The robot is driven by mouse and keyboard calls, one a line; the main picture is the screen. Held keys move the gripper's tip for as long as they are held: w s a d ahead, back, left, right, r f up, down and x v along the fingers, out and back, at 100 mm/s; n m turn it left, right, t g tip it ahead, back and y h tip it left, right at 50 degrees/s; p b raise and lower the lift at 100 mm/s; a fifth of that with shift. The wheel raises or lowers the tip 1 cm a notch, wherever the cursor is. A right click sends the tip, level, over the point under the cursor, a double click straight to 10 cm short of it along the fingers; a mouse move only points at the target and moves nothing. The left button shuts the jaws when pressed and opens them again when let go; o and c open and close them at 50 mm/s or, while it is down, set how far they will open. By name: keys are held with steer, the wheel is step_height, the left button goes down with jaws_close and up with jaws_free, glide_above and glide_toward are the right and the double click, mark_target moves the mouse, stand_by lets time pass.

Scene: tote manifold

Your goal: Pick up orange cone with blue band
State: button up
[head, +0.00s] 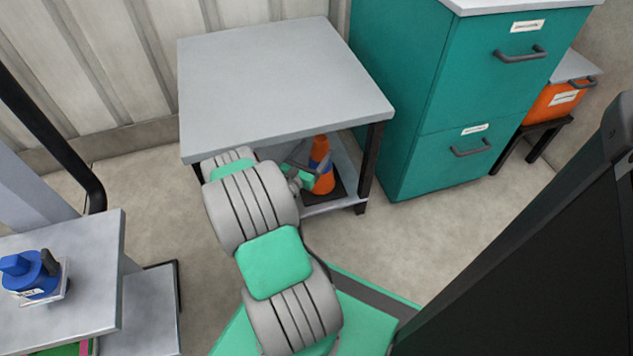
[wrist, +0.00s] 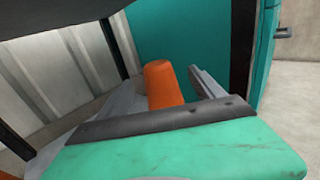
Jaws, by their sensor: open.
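The orange cone (head: 321,149) with a blue band stands upright on a dark square base on the lower shelf of a grey table. My gripper (head: 303,175) reaches under the tabletop and is open, just left of the cone at about band height. My gripper and arm hide part of the cone's left side. In the wrist view the cone's orange upper part (wrist: 163,82) shows beyond the gripper's dark front edge, with a grey finger to its right. The blue band is hidden there. I cannot tell whether a finger touches the cone.
The grey tabletop (head: 280,85) lies close above my gripper, with a dark leg (head: 371,165) right of the cone. A teal drawer cabinet (head: 430,110) stands at right. A side table (head: 75,270) at left bears a blue bottle (head: 32,273). An orange box (head: 556,103) sits far right.

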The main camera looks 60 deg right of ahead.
steer(key=shift+d+f+b, duration=0.1)
steer(key=shift+f+b, duration=0.3)
steer(key=shift+f, duration=0.45)
steer(key=shift+d+r, duration=0.1)
steer(key=shift+d, duration=0.95)
steer(key=d+b, duration=0.2)
steer(key=d, duration=0.2)
steer(key=shift+d+b, duration=0.3)
steer(key=shift+d, duration=0.05)
steer(key=shift+d+r, duration=0.15)
steer(key=shift+d, duration=0.3)
steer(key=shift+c, duration=0.4)
jaws_close()
steer(key=shift+w, duration=0.1)
